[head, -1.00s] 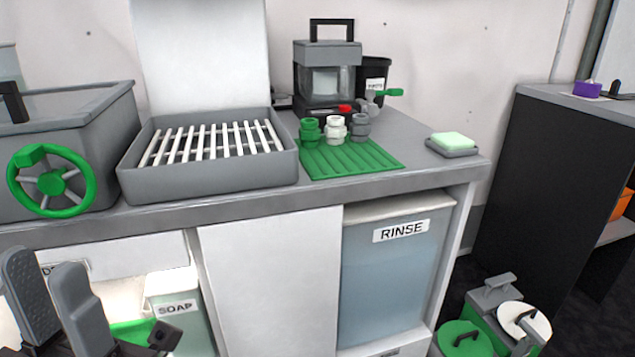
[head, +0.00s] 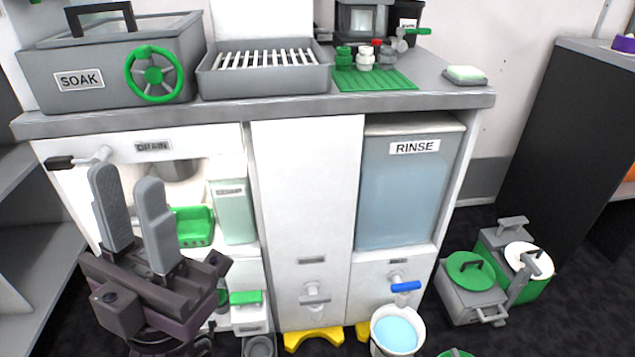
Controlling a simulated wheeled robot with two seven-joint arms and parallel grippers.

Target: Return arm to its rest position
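My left gripper (head: 130,212) is at the lower left of the head view, in front of the cabinet's open left bay. Its two grey fingers point up and stand apart with a gap between them, and nothing shows in the gap. It hides part of the bay behind it. My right gripper is not in the head view.
The counter (head: 290,103) carries a SOAK tank (head: 100,65) with a green wheel (head: 153,74), a grey rack tray (head: 265,80) and a green mat (head: 374,80). Below are a RINSE tank (head: 405,190) and a bucket of water (head: 397,330). Lidded containers (head: 470,285) stand on the floor at right.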

